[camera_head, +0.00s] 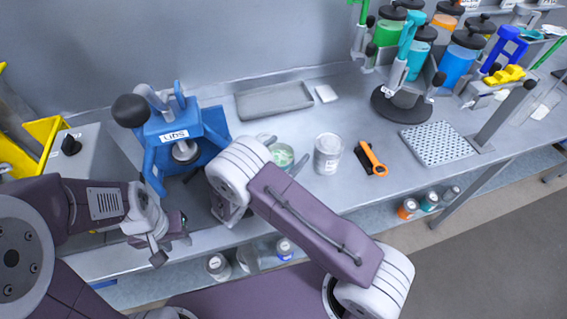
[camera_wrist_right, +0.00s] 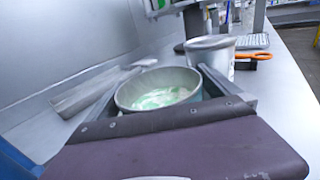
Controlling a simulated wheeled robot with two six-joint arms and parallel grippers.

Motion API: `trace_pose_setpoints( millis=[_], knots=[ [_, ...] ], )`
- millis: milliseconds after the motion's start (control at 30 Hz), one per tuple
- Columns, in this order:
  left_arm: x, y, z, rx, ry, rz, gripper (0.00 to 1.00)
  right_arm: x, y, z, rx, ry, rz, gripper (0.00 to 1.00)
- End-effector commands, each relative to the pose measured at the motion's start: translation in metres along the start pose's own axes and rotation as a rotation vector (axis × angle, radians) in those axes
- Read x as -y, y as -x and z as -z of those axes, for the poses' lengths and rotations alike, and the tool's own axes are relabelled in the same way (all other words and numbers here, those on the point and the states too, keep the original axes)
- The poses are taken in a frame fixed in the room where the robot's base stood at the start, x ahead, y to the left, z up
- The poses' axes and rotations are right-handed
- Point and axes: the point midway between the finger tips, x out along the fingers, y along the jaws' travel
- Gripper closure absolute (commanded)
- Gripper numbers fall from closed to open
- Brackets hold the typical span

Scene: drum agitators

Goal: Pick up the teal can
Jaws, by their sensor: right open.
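An open can with pale teal-green paint inside (camera_head: 281,155) stands on the bench, partly hidden by my right arm. It also shows in the right wrist view (camera_wrist_right: 155,92), a metal can with a round rim. My right gripper (camera_head: 285,158) is open, with one finger on each side of this can; I cannot tell whether they touch it. Its fingers also show in the right wrist view (camera_wrist_right: 172,72). My left gripper (camera_head: 170,241) is near the front edge at left, away from the can; its opening is unclear. A teal-labelled can (camera_head: 429,201) is on the lower shelf.
A blue press (camera_head: 180,135) stands at left, a grey tray (camera_head: 274,100) behind. Coloured dispensers (camera_head: 458,59) and a perforated plate (camera_head: 437,144) are at right.

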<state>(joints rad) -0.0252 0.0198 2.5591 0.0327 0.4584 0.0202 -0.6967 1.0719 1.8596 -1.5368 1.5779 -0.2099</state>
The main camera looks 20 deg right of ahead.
Motion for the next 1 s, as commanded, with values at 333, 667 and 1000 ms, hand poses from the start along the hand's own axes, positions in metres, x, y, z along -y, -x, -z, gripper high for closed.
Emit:
trace_pose_setpoints(
  millis=[333,667,1000],
  knots=[
    [0.0,0.0,-0.001,0.001,0.0,0.0,0.64,0.0,0.001,0.0,0.001,0.0,-0.001,0.83],
    [0.0,0.0,0.0,0.001,0.0,0.0,0.64,0.0,0.001,-0.001,-0.001,-0.001,0.0,0.9],
    [0.0,0.0,0.0,0.001,0.0,0.0,0.64,0.0,0.001,-0.023,0.001,-0.003,0.0,0.9]
  ],
)
